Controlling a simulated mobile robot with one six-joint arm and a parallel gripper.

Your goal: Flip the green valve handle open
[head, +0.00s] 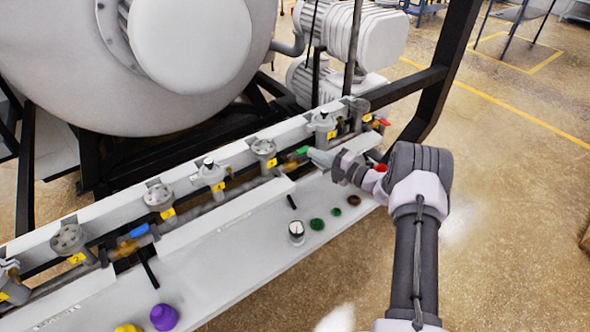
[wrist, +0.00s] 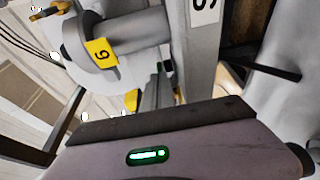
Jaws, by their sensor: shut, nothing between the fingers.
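The green valve handle (head: 303,150) shows in the head view as a small green piece on the pipe line, right of the middle. My gripper (head: 314,156) is shut and empty, with its tip just to the right of the handle. I cannot tell whether they touch. The tip hides part of the valve behind it. In the wrist view I cannot make out the green handle; my gripper's housing with a lit green light fills the bottom.
A row of grey fittings with yellow tags (head: 271,163) runs along the white rail. A blue handle (head: 133,232) is further left and a red handle (head: 384,122) further right. Several knobs and a gauge (head: 297,232) stand on the panel. The large furnace vessel (head: 75,60) is behind.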

